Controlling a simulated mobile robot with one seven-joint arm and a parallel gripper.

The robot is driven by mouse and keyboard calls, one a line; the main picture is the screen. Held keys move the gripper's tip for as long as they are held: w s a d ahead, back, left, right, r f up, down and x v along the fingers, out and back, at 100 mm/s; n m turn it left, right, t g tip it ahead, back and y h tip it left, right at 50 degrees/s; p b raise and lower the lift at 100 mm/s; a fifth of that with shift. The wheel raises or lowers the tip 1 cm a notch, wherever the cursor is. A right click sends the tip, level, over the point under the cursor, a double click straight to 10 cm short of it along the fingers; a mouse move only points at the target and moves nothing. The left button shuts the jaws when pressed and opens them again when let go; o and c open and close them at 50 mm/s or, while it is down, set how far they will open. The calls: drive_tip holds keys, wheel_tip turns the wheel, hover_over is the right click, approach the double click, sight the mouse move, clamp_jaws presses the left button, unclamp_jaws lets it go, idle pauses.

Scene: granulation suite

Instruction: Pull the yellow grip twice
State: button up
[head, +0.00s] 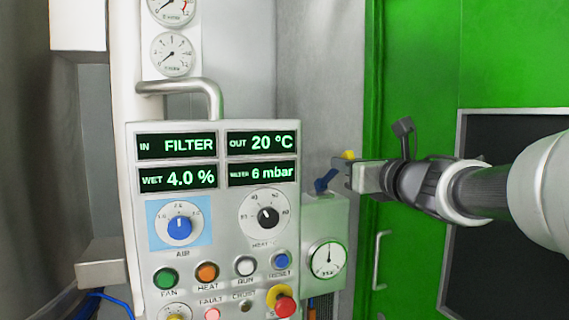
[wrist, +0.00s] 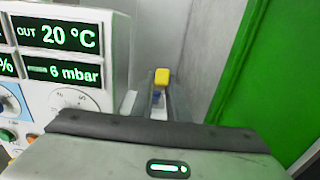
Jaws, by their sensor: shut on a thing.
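The yellow grip (head: 348,155) is at the top of a blue lever (head: 325,181) on a small grey box (head: 323,215), right of the control panel. My gripper (head: 345,176) reaches in from the right and is shut on the yellow grip; only a small part of the yellow shows above the fingers. In the wrist view the yellow grip (wrist: 162,76) sits between the far ends of the fingers, with a bit of blue just below it. The lower part of the lever is mostly hidden there.
The control panel (head: 220,195) stands close on the left, with displays, dials and coloured buttons. A red emergency knob (head: 285,305) is at its lower right. A round gauge (head: 327,258) is on the grey box. A green door (head: 410,60) with a handle (head: 379,260) stands right.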

sight(336, 174)
drive_tip(key=shift+o, duration=0.2)
drive_tip(key=shift+f, duration=0.25)
drive_tip(key=f+b, duration=0.1)
drive_tip(key=s+f+b, duration=0.1)
drive_tip(key=b, duration=0.1)
drive_tip(key=shift+d+f, duration=0.2)
drive_tip(key=shift+c, duration=0.2)
drive_tip(key=o, duration=1.2)
drive_tip(key=shift+r, duration=0.3)
